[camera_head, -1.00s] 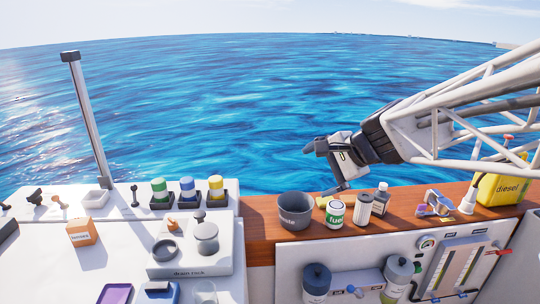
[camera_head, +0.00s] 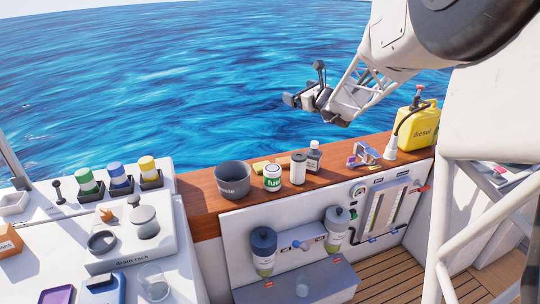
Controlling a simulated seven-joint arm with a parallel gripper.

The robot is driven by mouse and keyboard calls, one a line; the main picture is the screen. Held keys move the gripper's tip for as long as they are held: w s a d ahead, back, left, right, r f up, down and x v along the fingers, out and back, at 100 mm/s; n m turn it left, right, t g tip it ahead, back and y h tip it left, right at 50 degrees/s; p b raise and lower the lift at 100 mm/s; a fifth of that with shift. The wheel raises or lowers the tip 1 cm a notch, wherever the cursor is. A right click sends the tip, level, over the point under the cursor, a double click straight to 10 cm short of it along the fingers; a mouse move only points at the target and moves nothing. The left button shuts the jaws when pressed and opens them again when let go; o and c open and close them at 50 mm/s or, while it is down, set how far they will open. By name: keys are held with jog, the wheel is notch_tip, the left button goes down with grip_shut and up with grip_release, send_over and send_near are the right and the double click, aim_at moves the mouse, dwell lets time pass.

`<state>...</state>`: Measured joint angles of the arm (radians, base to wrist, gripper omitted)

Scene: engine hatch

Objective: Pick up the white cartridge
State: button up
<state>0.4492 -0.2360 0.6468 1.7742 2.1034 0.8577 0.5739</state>
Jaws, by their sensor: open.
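A plain white cylinder with a dark top (camera_head: 298,168), which looks like the white cartridge, stands upright on the wooden ledge (camera_head: 205,196). It is between a white can with a green "fuel" label (camera_head: 272,178) and a dark bottle with a pale label (camera_head: 313,157). My gripper (camera_head: 300,86) is open and appears empty. It shows above the ledge against the sea, higher in the picture than the cylinder and apart from it. The fingertips are small and partly hard to make out.
A grey pot (camera_head: 233,180) stands left of the fuel can. A yellow diesel can (camera_head: 417,130) and a small purple-and-white item (camera_head: 365,154) are to the right. Cartridges with green, blue and yellow bands (camera_head: 119,177) stand in holders at left. Two filter canisters (camera_head: 263,250) are below the ledge.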

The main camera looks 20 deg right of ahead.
aim_at(302, 171)
jog(key=w+d+f+m+t+h, duration=0.1)
jog(key=w+d+f+m+h, duration=0.2)
jog(key=d, duration=0.4)
jog(key=shift+m, duration=0.7)
jog(key=f, duration=2.3)
jog(key=s+f, duration=0.1)
jog(key=f, duration=1.1)
jog(key=shift+w, duration=0.15)
jog(key=shift+w+a, duration=0.1)
jog(key=shift+w, duration=1.1)
jog(key=shift+w, duration=0.1)
jog(key=shift+w+a+r, duration=0.1)
jog(key=shift+w+a, duration=0.05)
jog(key=shift+w, duration=1.1)
jog(key=shift+w+a, duration=0.1)
jog(key=shift+w, duration=1.15)
jog(key=shift+c, duration=0.3)
jog(key=c, duration=1)
